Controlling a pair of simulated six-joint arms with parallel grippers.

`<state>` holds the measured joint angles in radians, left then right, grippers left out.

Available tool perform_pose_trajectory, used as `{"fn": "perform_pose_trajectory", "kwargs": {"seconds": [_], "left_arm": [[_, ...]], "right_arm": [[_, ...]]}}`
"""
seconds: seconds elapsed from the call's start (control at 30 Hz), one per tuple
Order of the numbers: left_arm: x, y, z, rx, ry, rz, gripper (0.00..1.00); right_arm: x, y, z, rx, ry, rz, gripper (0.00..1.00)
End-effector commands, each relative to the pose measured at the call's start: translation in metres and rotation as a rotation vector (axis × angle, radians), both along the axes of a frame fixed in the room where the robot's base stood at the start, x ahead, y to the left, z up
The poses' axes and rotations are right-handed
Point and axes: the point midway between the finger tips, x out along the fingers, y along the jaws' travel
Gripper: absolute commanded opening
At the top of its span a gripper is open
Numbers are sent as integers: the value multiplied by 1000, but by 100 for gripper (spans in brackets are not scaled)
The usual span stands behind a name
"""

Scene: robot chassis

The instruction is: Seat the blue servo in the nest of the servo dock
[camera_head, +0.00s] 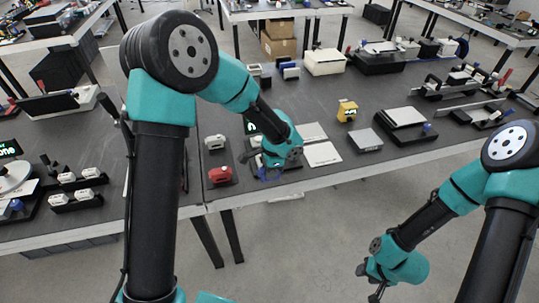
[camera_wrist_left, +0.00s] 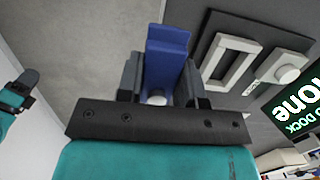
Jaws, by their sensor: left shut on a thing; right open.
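The blue servo (camera_wrist_left: 168,45) is between the fingers of my left gripper (camera_wrist_left: 160,85), which is shut on it. In the head view my left gripper (camera_head: 272,168) is low near the table's front edge, and only a little of the servo's blue shows there. The servo dock (camera_wrist_left: 212,28) is dark and lies to the right of the servo in the left wrist view. Its nest, a pale rectangular frame (camera_wrist_left: 207,67), looks empty, and the servo is apart from it. My right gripper (camera_head: 372,284) is open and empty, off the table's front at lower right.
A red servo (camera_head: 220,175) and a whitish servo (camera_head: 215,142) stand left of the dock. White cards (camera_head: 322,154), a grey block (camera_head: 366,140) and a yellow servo (camera_head: 347,110) are to its right. The dock's lettered screen (camera_wrist_left: 294,110) rises beside the nest.

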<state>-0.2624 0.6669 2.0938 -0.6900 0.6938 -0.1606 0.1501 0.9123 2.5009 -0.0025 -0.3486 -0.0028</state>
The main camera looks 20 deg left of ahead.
Motion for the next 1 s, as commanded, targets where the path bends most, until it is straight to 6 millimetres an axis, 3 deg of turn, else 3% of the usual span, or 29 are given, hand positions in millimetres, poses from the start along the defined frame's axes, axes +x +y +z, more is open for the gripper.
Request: {"fn": "perform_pose_trajectory", "kwargs": {"seconds": [0.5, 0.63, 1.0], "left_arm": [[99, 29, -10, 0, 0, 3, 6], [109, 31, -10, 1, -1, 1, 6], [112, 32, -11, 0, 0, 0, 6]], "right_arm": [[0, 0, 0, 0, 0, 0, 43], [0, 0, 0, 0, 0, 0, 43], [0, 0, 0, 0, 0, 0, 43]]}}
